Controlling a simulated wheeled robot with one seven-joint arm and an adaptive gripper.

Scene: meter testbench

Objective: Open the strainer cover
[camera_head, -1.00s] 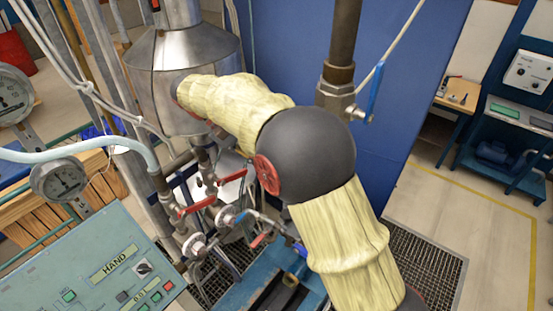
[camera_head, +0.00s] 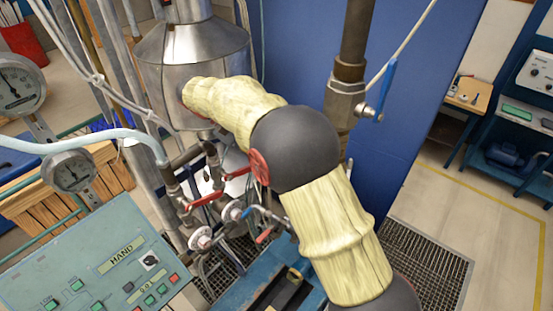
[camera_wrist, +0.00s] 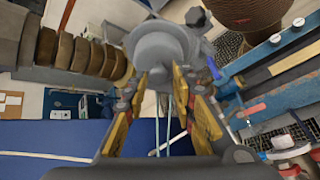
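In the wrist view, a grey round part with a stepped, cap-like body (camera_wrist: 160,48) lies just beyond my fingertips; it looks like the strainer cover, but I cannot be sure. My gripper (camera_wrist: 162,84) has its two yellow-and-dark fingers apart, pointing at this part, with its narrow end at or between the tips. Whether the fingers touch it I cannot tell. In the head view my padded arm hides my gripper, and the cover cannot be made out.
A conical steel vessel (camera_head: 192,52), red-handled valves (camera_head: 207,199) and a vertical pipe with a blue-handled valve (camera_head: 345,90) crowd the arm. A green control panel (camera_head: 105,265) and gauges (camera_head: 70,172) stand left. Open floor (camera_head: 500,235) lies right.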

